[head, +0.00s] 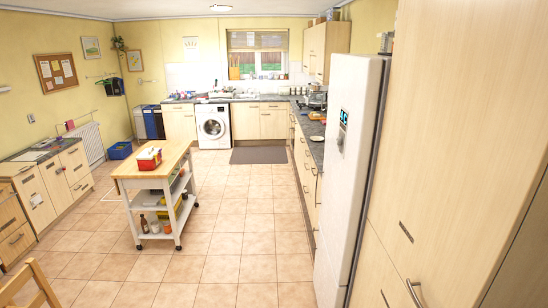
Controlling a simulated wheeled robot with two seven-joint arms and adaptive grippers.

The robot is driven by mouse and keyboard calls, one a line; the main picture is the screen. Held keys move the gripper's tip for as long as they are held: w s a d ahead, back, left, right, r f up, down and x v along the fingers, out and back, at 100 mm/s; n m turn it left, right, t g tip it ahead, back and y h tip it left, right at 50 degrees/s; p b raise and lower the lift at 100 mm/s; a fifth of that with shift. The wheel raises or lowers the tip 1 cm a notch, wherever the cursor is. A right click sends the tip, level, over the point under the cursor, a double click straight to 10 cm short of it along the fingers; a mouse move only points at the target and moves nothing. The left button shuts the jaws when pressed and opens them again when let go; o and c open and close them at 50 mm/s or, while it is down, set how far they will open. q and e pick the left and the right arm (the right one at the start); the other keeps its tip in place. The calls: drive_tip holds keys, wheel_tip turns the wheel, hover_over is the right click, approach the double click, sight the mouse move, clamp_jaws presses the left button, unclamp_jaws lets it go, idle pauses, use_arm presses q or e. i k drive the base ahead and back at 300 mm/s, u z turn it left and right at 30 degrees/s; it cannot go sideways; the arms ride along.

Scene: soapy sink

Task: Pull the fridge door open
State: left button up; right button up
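The fridge (347,170) is a tall white unit on the right of the head view, seen at a steep angle. A small dark panel with a blue display (343,122) is on its front. Its door looks shut against the body. No separate door handle can be made out from this angle. Neither of my grippers is in the head view.
Tall wooden cabinets (455,130) stand to the right of the fridge, close to me. A wheeled kitchen trolley (130,172) stands on the tiles at centre left. The tiled floor (245,240) between trolley and fridge is clear. A wooden chair (32,285) is at the lower left.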

sight(355, 81)
drive_tip(key=u, duration=0.7)
drive_tip(key=i, duration=2)
drive_tip(key=z, duration=0.45)
drive_tip(key=i, duration=1.95)
drive_tip(key=z, duration=0.95)
